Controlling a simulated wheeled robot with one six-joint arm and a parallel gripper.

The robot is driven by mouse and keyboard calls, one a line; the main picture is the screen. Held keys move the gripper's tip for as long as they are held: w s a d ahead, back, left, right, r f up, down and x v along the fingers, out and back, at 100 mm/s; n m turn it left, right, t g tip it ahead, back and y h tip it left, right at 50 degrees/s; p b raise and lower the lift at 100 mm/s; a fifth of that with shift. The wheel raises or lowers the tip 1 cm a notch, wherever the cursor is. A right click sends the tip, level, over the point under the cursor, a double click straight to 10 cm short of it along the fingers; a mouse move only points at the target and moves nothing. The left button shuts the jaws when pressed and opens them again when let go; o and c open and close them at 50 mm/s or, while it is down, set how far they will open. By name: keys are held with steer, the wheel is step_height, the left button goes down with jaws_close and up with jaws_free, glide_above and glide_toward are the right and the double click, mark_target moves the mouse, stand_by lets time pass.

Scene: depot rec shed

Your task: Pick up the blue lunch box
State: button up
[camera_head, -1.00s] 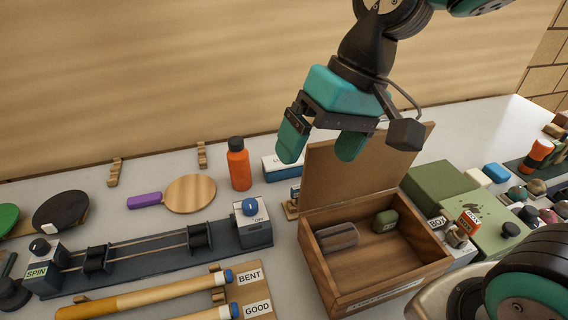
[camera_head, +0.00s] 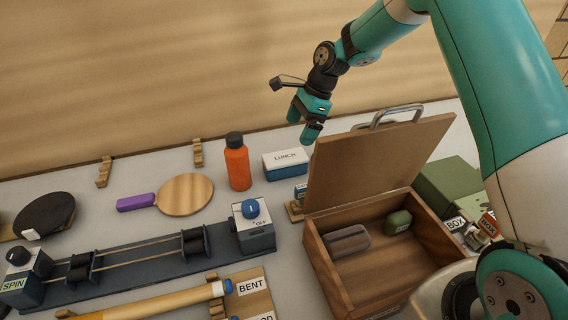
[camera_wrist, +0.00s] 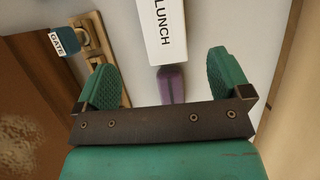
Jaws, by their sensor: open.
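The blue lunch box (camera_head: 288,166) stands on the table by the back wall, right of an orange bottle. Its body is blue, with a white upper part marked LUNCH. My gripper (camera_head: 302,122) is above it in the head view, pointing down, open and empty. In the wrist view, the white LUNCH face (camera_wrist: 162,30) shows at the top centre, beyond the gap between my green fingers (camera_wrist: 163,68). The fingers are apart from it. The lunch box's upper end is cut off by that view's edge.
An orange bottle (camera_head: 237,164) stands close left of the lunch box. A wooden box (camera_head: 327,269) with its lid (camera_head: 370,160) raised stands to the right. A purple object (camera_wrist: 171,86) lies below the lunch box in the wrist view. A GATE tag (camera_wrist: 65,41) is left.

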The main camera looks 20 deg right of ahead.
mark_target(286, 156)
steer(key=p+x, duration=0.1)
steer(key=x, duration=0.6)
steer(key=shift+a+r, duration=0.1)
steer(key=p+x, duration=0.2)
steer(key=x, duration=0.3)
steer(key=shift+w+p, duration=0.2)
steer(key=shift+p, duration=0.15)
steer(key=shift+f, duration=0.25)
steer(key=shift+f, duration=0.2)
steer(key=shift+c, duration=0.4)
steer(key=c, duration=1)
